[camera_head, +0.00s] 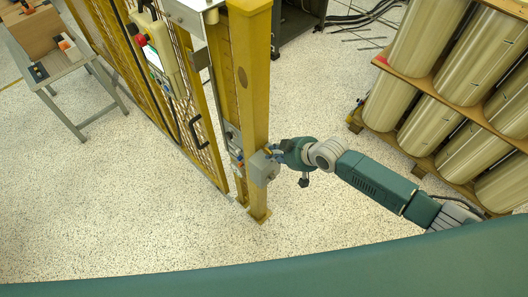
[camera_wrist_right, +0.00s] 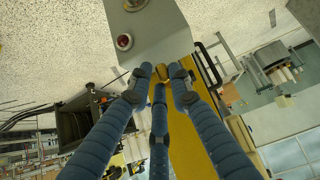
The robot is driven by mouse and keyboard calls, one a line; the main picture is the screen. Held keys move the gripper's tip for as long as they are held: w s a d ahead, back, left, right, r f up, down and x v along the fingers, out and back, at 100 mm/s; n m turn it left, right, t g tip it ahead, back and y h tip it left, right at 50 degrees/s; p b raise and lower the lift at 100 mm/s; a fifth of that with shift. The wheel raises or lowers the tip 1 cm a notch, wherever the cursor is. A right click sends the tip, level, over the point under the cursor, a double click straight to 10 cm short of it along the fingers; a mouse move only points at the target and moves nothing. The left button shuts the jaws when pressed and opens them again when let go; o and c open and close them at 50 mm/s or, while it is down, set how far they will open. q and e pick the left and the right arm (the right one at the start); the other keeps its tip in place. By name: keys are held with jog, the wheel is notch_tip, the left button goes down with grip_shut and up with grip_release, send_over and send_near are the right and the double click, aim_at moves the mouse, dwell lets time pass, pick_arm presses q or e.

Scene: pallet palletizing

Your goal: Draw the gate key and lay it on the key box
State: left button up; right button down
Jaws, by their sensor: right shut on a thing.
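The grey key box (camera_head: 261,168) is fixed to the yellow gate post. It fills the top of the right wrist view (camera_wrist_right: 155,32), with a round red part on its face. My right gripper (camera_head: 273,151) is at the box, coming from the right. In the right wrist view its three blue fingers (camera_wrist_right: 161,77) converge and are shut on a small yellowish thing, which looks like the gate key (camera_wrist_right: 162,72). The fingertips hide most of it. I cannot tell whether it still sits in a lock. My left gripper is not in view.
The yellow post (camera_head: 255,85) stands beside the mesh gate (camera_head: 195,120) with its black handle. A control box (camera_head: 156,50) with a red button hangs on the fence. A rack of large rolls (camera_head: 440,90) stands at right. The speckled floor in front is clear.

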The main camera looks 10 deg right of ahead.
jog(key=shift+f, duration=0.1)
jog(key=shift+f+b, duration=0.7)
jog(key=shift+f, duration=0.1)
jog(key=shift+f, duration=0.15)
jog(key=c, duration=1.5)
grip_release()
jog(key=v, duration=1.2)
